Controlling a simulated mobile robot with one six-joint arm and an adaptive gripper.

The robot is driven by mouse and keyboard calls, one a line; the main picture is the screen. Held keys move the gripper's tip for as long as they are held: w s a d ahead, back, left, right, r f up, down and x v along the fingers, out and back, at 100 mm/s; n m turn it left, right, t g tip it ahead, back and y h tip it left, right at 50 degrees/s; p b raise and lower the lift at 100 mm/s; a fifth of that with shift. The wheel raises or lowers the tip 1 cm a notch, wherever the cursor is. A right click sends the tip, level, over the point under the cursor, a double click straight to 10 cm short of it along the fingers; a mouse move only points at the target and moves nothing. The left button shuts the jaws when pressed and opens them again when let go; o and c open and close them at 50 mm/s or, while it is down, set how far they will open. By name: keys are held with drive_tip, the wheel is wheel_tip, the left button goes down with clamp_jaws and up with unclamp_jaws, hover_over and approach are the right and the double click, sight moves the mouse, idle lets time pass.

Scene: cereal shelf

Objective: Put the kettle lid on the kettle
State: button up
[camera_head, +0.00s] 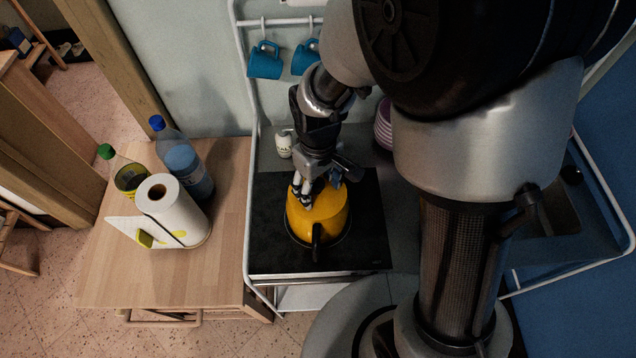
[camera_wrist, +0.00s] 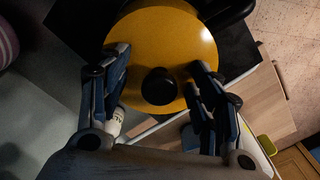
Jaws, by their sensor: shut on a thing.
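The yellow kettle (camera_head: 333,220) stands on the black hob, with a black handle or spout towards the front. My gripper (camera_head: 318,192) is right over its top, pointing down. The lid hides most of the kettle in the wrist view. In the head view lid and kettle blend together, and I cannot tell whether the lid touches the kettle's rim.
The black hob (camera_head: 270,250) has bare room around the kettle. A wooden table (camera_head: 225,262) on the left carries a paper towel roll (camera_head: 174,212) and bottles (camera_head: 187,172). A small white can (camera_head: 284,143) stands behind the hob. Blue mugs (camera_head: 264,62) hang from the rail.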

drive_tip(key=shift+f, duration=0.3)
drive_tip(key=o, duration=1.1)
drive_tip(key=shift+o, duration=0.2)
wheel_tip(320, 180, up, 12)
drive_tip(key=s+d+f+m+t+b, duration=0.1)
drive_tip(key=s+d+m+t+b, duration=0.3)
drive_tip(key=s+d+b, duration=0.6)
drive_tip(key=s+m+b, duration=0.1)
drive_tip(key=s+m, duration=0.1)
drive_tip(key=s, duration=0.1)
drive_tip(key=shift+s+d+f+m+t, duration=0.2)
drive_tip(key=shift+d+f+m+t, duration=0.1)
drive_tip(key=shift+d+m, duration=0.1)
